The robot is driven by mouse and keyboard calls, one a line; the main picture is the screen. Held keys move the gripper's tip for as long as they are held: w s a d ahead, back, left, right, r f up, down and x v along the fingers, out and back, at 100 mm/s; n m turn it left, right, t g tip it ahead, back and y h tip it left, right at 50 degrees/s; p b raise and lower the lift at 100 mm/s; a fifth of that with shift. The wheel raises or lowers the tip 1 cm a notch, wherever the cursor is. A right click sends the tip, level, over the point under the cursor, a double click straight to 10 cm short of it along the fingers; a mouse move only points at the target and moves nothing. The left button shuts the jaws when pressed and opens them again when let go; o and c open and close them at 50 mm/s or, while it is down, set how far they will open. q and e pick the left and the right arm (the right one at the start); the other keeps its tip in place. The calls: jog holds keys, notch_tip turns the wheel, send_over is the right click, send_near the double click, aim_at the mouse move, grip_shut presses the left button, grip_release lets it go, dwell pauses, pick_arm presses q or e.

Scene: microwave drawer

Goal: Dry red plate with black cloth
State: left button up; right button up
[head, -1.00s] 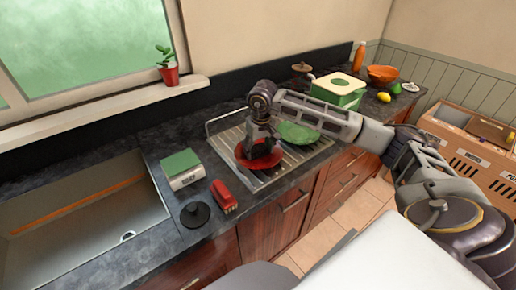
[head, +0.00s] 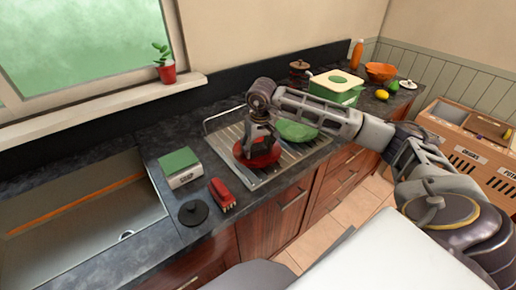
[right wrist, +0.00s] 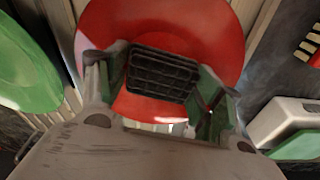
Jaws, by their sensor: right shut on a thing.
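The red plate (head: 263,160) lies on the metal drying rack; it also shows in the right wrist view (right wrist: 215,32), directly beyond my fingers. My right gripper (head: 257,148) points down over the plate. In the right wrist view my right gripper (right wrist: 160,88) is shut on the black cloth (right wrist: 162,73), a dark piece with a grid pattern held between the fingers. The cloth is over the plate's face; I cannot tell whether it touches it. In the head view the gripper hides most of the cloth. My left gripper is not in view.
A green plate (head: 298,131) lies beside the red plate on the rack (head: 264,180). A green-topped scale (head: 181,167), red brush (head: 222,194) and black lid (head: 194,212) stand left of the rack. The sink (head: 75,225) is further left. A green box (head: 337,87) stands behind.

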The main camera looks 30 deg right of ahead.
jog(key=shift+w, duration=0.55)
jog(key=shift+s+f, duration=0.1)
jog(key=shift+s, duration=0.15)
jog(key=shift+s+b, duration=0.35)
jog(key=shift+s, duration=0.25)
jog(key=shift+w, duration=0.1)
jog(key=shift+w+d, duration=0.1)
jog(key=shift+w, duration=0.65)
jog(key=shift+s, duration=0.1)
dwell(0.3)
